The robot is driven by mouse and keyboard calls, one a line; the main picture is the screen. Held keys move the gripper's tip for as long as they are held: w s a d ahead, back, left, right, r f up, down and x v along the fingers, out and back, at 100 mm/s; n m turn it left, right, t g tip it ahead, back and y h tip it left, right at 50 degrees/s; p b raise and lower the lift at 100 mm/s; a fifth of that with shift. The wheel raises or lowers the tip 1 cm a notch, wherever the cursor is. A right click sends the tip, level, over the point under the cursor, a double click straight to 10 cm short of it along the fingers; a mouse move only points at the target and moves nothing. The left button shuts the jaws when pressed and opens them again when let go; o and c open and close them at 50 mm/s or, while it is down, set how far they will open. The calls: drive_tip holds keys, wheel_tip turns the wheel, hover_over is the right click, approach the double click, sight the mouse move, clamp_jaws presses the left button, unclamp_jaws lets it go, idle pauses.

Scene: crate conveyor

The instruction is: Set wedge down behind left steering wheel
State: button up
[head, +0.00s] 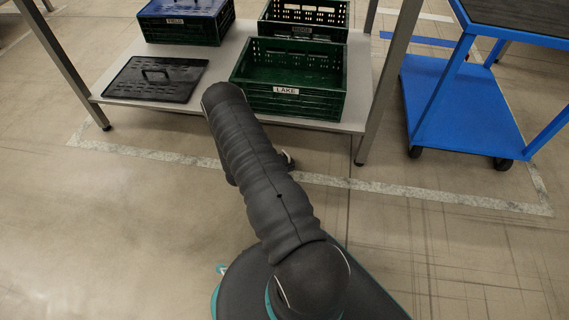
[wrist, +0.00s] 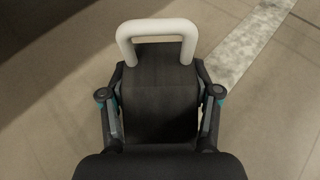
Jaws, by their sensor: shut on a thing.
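My gripper (wrist: 160,88) is shut on the wedge (wrist: 160,110), a dark block with a pale loop handle (wrist: 156,29). In the wrist view the block sits between the two fingers, with bare floor beyond it. The blue cart (head: 455,105) stands at the right with black wheels. Its near left wheel (head: 415,152) and near right wheel (head: 503,164) show on the floor. I cannot tell which are the steering wheels.
A table (head: 225,108) holds the green LAKE crate (head: 290,103), a second green crate (head: 335,32), a blue-lidded FIELD crate (head: 185,30) and a black lid (head: 155,80). Its metal leg (head: 385,85) stands between the crates and cart. A pale floor line (head: 420,195) crosses in front; nearby floor is clear.

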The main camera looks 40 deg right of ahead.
drive_tip(key=o, duration=1.5)
